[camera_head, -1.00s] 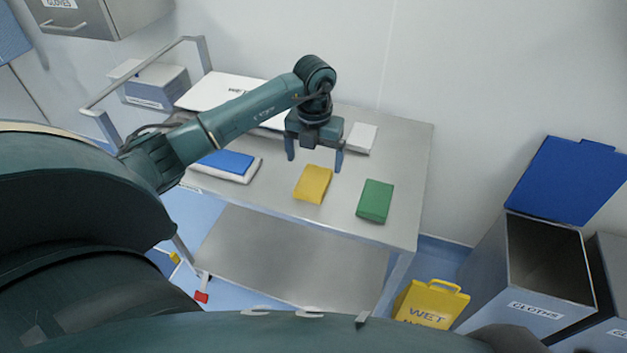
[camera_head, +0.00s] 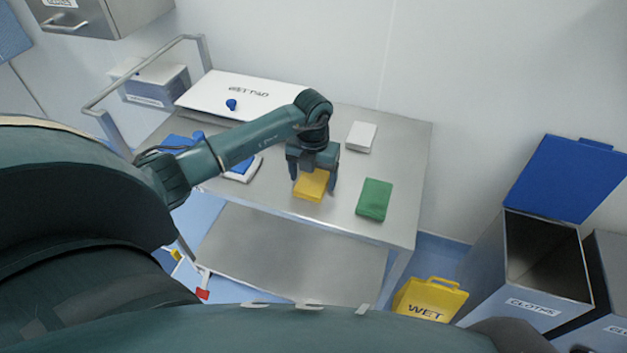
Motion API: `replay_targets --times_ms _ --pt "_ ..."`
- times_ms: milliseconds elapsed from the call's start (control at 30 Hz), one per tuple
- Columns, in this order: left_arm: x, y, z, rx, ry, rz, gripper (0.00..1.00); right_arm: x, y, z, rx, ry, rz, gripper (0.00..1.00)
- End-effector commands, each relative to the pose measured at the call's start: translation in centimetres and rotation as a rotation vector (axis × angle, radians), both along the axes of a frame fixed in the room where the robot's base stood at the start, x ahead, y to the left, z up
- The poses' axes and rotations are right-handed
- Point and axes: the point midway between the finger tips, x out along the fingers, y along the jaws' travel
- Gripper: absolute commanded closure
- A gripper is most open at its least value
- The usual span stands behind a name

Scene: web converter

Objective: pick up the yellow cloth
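The yellow cloth (camera_head: 311,186) is a folded pad lying on the steel cart top, left of the green cloth. My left gripper (camera_head: 313,184) is down over it, with one finger on each side of the cloth and the palm covering its far edge. The fingers look spread about as wide as the cloth. I cannot tell whether they touch it. My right gripper is not in view.
The green cloth (camera_head: 374,200) lies close on the right, and a white block (camera_head: 361,137) lies behind. An open bin (camera_head: 540,262) and a yellow wet sign (camera_head: 428,299) stand right of the cart (camera_head: 404,150).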

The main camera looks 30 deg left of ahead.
Motion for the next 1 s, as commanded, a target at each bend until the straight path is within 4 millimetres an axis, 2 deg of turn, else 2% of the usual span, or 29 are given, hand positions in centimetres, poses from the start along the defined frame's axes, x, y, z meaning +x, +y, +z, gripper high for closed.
replay_targets --times_ms 67,400,667,767,1000 --pt "0.0 0.0 0.0 0.0 0.0 0.0 0.3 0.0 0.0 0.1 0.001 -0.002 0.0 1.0" --pt "0.0 0.0 0.1 0.0 0.0 0.0 0.58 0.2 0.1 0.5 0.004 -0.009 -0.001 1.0" --pt "0.0 0.0 0.2 0.0 -0.002 0.0 0.59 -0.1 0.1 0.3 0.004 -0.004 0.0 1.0" --pt "0.1 0.0 1.1 -0.001 -0.004 -0.001 0.59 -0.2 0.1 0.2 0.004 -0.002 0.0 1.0" --pt "0.1 0.0 5.8 0.0 -0.006 -0.001 0.59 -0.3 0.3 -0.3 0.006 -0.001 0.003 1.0"
